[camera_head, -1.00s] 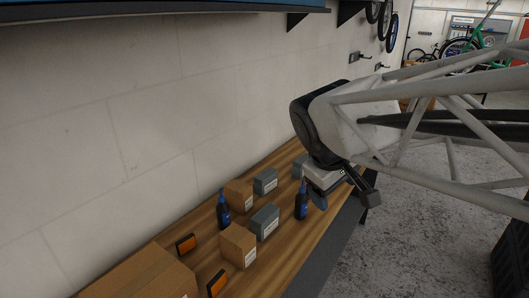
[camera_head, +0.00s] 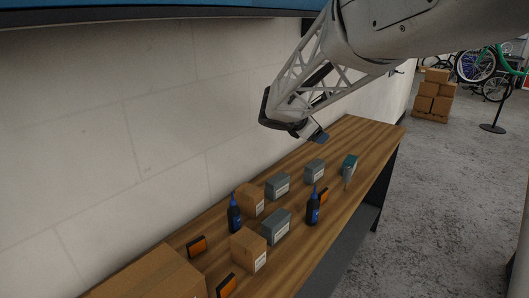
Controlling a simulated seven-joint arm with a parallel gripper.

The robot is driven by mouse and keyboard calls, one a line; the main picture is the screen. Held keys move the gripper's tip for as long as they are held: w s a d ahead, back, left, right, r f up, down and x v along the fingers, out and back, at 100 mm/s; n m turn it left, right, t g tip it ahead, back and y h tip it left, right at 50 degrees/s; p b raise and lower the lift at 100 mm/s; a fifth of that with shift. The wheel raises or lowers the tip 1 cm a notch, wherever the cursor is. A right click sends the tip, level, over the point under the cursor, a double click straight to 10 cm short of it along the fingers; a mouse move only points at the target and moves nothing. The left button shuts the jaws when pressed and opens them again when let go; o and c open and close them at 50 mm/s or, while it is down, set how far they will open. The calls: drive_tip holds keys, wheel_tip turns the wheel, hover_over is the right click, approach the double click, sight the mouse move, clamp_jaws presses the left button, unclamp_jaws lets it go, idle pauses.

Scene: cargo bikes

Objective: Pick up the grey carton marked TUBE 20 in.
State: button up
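Several small boxes stand on a wooden bench. Three of them are grey cartons with white labels: one at the front (camera_head: 274,228), one behind it near the wall (camera_head: 277,186), and one farther along the bench (camera_head: 314,173). The label print is too small to read, so I cannot tell which is marked TUBE 20 in. My gripper (camera_head: 313,134) is in the air above the bench, apart from the cartons and over the far end of the row. Its fingers are small and seen edge-on, and I see nothing held in it.
Brown cartons (camera_head: 249,251) (camera_head: 250,199), dark blue bottles (camera_head: 313,207) (camera_head: 234,214) and orange reflectors (camera_head: 197,246) stand close around the grey cartons. A teal item (camera_head: 349,167) stands farther right. A large brown box (camera_head: 150,275) is at near left. The bench's far end is clear.

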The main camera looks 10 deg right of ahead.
drive_tip(key=w+a+f+n+t, duration=0.2)
drive_tip(key=w+n, duration=0.3)
drive_tip(key=w, duration=0.5)
approach(309, 168)
drive_tip(key=shift+w+a+f+n, duration=0.1)
drive_tip(key=shift+w+f+n, duration=0.15)
drive_tip(key=shift+n, duration=0.15)
drive_tip(key=shift+x, duration=3.35)
drive_tip(key=shift+r, duration=0.2)
drive_tip(key=shift+x, duration=2.7)
